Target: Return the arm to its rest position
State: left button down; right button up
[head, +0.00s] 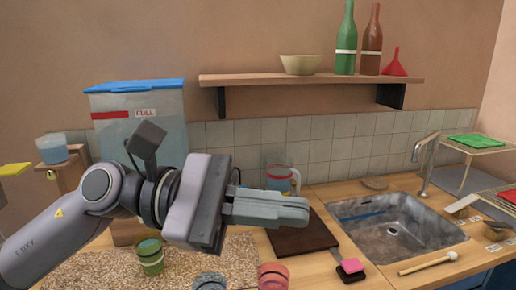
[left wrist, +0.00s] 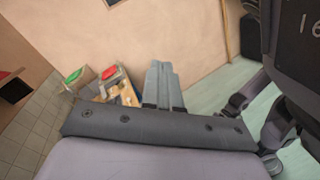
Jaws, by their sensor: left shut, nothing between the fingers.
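My left gripper (head: 308,209) reaches in from the left in the head view, above the wooden counter (head: 340,200). Its fingers are shut together with nothing between them, pointing right. In the left wrist view the shut fingers (left wrist: 158,66) stand in front of a plain wall and touch nothing. My right gripper does not show in either view.
A metal sink (head: 425,235) with a tap (head: 426,160) is at the right. A dark board (head: 302,232), green cup (head: 150,258) and red cup (head: 272,276) are near the gripper. A blue-lidded container (head: 120,110) stands behind my arm. A shelf (head: 310,79) holds bottles.

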pick_arm(q)
jog(key=w+a+r+n+t+h, duration=0.1)
jog(key=w+a+n+t+h, duration=0.15)
jog(key=n+t, duration=0.75)
jog(key=w+a+r+n+t+h, duration=0.15)
jog(key=w+a+n+t, duration=0.35)
jog(key=n, duration=0.8)
jog(key=w+a+f+n+t+y, duration=0.2)
jog(key=a+f+n+t+y, duration=0.2)
jog(key=f+n+y, duration=0.55)
jog(key=w+a+f+n+t+y, duration=0.2)
jog(key=a+f+n+t+y, duration=0.35)
jog(key=n, duration=0.75)
jog(key=s+a+f+n+g+y, duration=0.3)
jog(key=s+f+n+g, duration=0.15)
jog(key=f, duration=0.45)
jog(key=s+a+f+n+g+y, duration=0.3)
jog(key=f+n+g, duration=0.2)
jog(key=f, duration=0.3)
jog(key=s+a+f+n+g, duration=0.2)
jog(key=s+f+n+g, duration=0.6)
jog(key=s, duration=1)
jog(key=w+d+f+m+t, duration=0.1)
jog(key=w+f+t, duration=0.2)
jog(key=f, duration=0.3)
jog(key=w+d+f+m+t+h, duration=0.1)
jog(key=w+f+t, duration=0.2)
jog(key=f, duration=0.3)
jog(key=shift+w+d+m+t, duration=0.3)
jog(key=shift+w, duration=0.4)
